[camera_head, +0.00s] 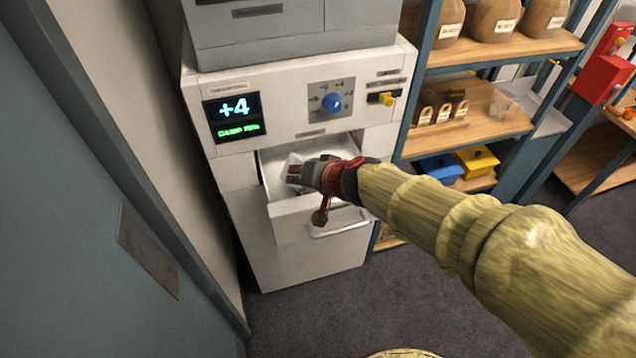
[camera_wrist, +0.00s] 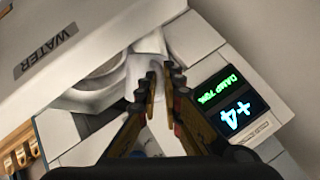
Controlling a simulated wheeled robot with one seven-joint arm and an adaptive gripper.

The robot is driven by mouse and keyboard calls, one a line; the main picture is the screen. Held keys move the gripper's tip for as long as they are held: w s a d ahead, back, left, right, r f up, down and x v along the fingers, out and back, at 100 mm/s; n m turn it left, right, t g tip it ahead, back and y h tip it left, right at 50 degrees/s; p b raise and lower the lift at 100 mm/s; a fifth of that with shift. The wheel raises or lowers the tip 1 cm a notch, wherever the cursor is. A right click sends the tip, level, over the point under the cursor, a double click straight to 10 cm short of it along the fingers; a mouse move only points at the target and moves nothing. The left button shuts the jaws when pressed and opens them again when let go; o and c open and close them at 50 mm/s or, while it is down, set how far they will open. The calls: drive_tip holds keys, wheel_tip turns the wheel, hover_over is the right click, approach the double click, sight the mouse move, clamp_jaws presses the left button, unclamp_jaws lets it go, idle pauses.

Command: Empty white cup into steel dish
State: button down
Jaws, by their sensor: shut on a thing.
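The white cup (camera_head: 293,163) is in my gripper (camera_head: 300,174), over the open drawer (camera_head: 290,207) of the white machine. In the wrist view the fingers of my gripper (camera_wrist: 160,78) are shut on the white cup (camera_wrist: 148,48), which shows just beyond the fingertips. Its tilt and contents are hard to tell. A round pale grey rim, seemingly the steel dish (camera_wrist: 98,82), sits in the drawer beside the cup. In the head view my gripper hides much of the drawer's inside.
The drawer front is labelled WATER (camera_wrist: 46,51). The machine's screen (camera_head: 233,116) reads +4, with a blue knob (camera_head: 331,103) to its right. A grey-blue panel (camera_head: 75,210) bounds the left.

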drive_tip(key=shift+s+a+f+n+t+h+b, duration=0.2)
drive_tip(key=shift+s+a+f+n+t+h, duration=0.15)
drive_tip(key=shift+s+a+n+t, duration=0.25)
drive_tip(key=shift+s+a+f+n+t+h+b, duration=0.25)
drive_tip(key=shift+s+a+n+t, duration=0.2)
drive_tip(key=shift+a, duration=0.25)
drive_tip(key=s+a+r+n+t+p, duration=0.1)
drive_tip(key=p, duration=0.2)
drive_tip(key=shift+r+h+p, duration=0.2)
drive_tip(key=shift+h+p, duration=0.1)
drive_tip(key=shift+p, duration=0.1)
drive_tip(key=shift+s+a+f+n+t+h+p, duration=0.3)
drive_tip(key=shift+s+a+f+n+t+p, duration=0.15)
drive_tip(key=shift+s+a+t+p, duration=0.35)
drive_tip(key=shift+s+a+f+n+t+h+p, duration=0.1)
drive_tip(key=shift+a+f+n+t+h+p, duration=0.2)
drive_tip(key=shift+n, duration=0.2)
